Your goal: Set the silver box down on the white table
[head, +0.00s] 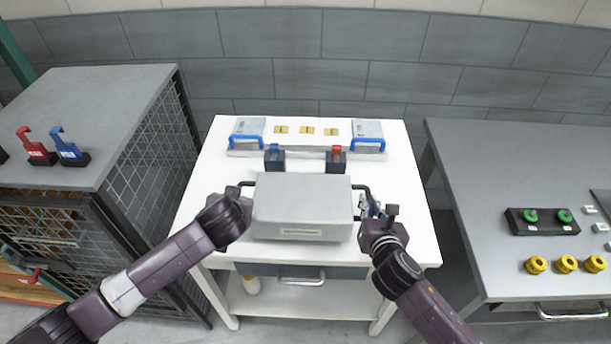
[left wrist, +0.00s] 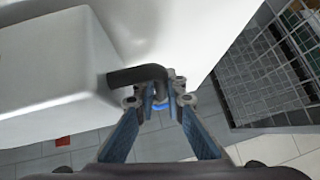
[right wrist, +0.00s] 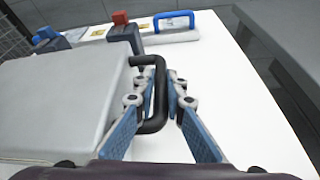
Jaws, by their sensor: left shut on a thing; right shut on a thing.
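The silver box (head: 302,208) is a grey case with a black handle on each side, held level between my two grippers over the front half of the white table (head: 408,240). Whether its underside touches the tabletop cannot be told. My left gripper (head: 240,196) is shut on the box's left handle; the left wrist view shows that handle (left wrist: 138,75) between the fingers (left wrist: 160,95). My right gripper (head: 368,206) is shut on the right handle; the right wrist view shows the handle (right wrist: 159,90) between the fingers (right wrist: 158,100). The box hides the table surface beneath it.
Behind the box stand two dark blocks, one with a blue top (head: 274,158) and one with a red top (head: 336,158). Two grey fixtures with blue handles (head: 249,142) (head: 367,146) are farther back. A grey cabinet (head: 95,110) stands left, a grey bench (head: 480,180) right.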

